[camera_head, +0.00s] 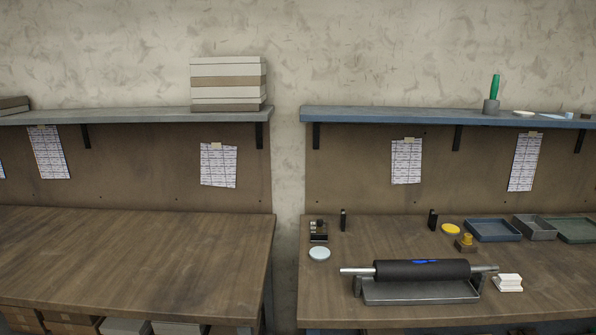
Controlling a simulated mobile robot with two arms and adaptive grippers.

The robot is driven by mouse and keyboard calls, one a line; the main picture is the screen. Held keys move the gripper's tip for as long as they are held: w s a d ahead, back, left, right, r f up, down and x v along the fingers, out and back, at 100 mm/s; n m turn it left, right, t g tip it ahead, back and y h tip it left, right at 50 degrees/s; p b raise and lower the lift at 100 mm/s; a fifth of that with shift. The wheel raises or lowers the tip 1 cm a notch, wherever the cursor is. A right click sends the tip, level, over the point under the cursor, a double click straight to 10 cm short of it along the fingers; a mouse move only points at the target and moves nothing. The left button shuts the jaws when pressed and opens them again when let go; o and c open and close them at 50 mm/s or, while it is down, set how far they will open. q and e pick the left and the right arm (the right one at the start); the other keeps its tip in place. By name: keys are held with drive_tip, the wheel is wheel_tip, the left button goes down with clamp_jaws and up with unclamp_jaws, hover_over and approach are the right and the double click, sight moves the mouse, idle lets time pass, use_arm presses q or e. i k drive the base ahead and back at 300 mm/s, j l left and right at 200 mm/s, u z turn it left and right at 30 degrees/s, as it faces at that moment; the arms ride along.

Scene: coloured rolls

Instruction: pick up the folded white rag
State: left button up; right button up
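A small folded white rag (508,282) lies on the right wooden workbench, near its front. It is just right of the black roll's metal stand. Neither of my grippers shows in the head view.
A black roll (405,270) with a blue mark and metal shaft ends rests on a grey stand (420,293). Behind it are a yellow disc (451,229), a blue tray (493,240) and grey trays. A pale disc (319,254) lies left. The left workbench (130,258) is clear.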

sight(508, 282)
drive_tip(key=z, duration=1.3)
